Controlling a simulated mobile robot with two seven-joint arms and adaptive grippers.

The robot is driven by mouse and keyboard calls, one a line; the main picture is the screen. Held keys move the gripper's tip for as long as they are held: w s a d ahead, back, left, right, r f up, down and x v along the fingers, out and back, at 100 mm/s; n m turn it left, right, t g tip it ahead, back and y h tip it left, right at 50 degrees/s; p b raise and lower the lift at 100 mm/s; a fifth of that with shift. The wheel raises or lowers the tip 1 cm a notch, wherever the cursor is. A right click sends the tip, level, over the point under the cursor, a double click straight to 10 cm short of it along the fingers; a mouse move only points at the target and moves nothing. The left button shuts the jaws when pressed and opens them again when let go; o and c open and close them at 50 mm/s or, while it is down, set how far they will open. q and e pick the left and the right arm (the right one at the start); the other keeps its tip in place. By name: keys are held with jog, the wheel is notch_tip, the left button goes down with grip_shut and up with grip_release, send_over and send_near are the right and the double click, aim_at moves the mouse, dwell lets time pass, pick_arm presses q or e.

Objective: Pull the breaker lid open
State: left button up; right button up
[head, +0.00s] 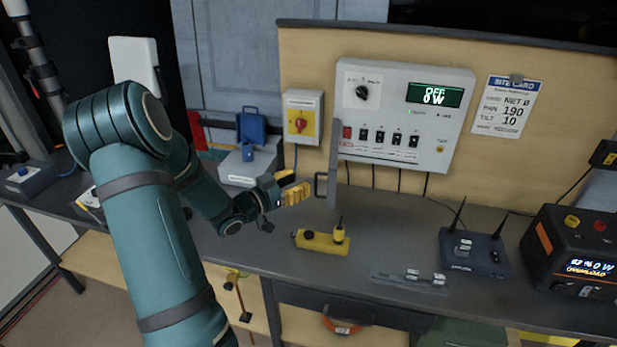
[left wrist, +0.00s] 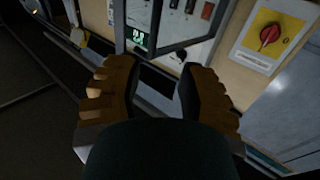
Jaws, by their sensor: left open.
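The white breaker box (head: 455,120) is on the tan back panel, with a row of switches and a display reading OFF 0 W. Its grey breaker lid (head: 334,150) stands out from the box's left side, seen nearly edge-on. A dark handle (head: 320,185) projects left from the lid's lower part. My left gripper (head: 297,192) is open, just left of the handle; I see no grip on it. In the left wrist view, the open fingers (left wrist: 158,92) frame a gap, with the box face and the lid's frame (left wrist: 168,48) beyond. My right gripper is out of view.
A yellow handheld device (head: 322,242) lies on the grey bench below the gripper. A red-and-yellow switch box (head: 303,117) is on the panel to the left. A router (head: 475,252) and a black power unit (head: 580,250) stand at right.

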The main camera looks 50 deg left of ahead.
pick_arm(q)
jog(key=s, duration=0.7)
jog(key=shift+a, duration=0.3)
jog(key=shift+s, duration=0.1)
jog(key=w+d+f+n+g+b, duration=0.1)
jog(key=w+d+f+n+g, duration=0.15)
jog(key=w+d+f, duration=0.55)
jog(key=w+d+f+n+g, duration=0.2)
jog(key=w+d+f+g, duration=0.15)
jog(key=d+f, duration=0.7)
jog(key=s+d+f+g, duration=0.3)
jog(key=s+d, duration=0.1)
jog(key=d, duration=0.3)
jog(key=s+d+f+m+g+h, duration=0.1)
jog(key=s+d+f+g, duration=0.2)
jog(key=d, duration=0.4)
jog(key=s+d+f+g+h, duration=0.1)
jog(key=s+d+f+g, duration=0.3)
jog(key=s+d, duration=0.2)
jog(key=shift+d+f+b, duration=0.4)
jog(key=shift+d+b, duration=0.05)
jog(key=shift+d, duration=0.3)
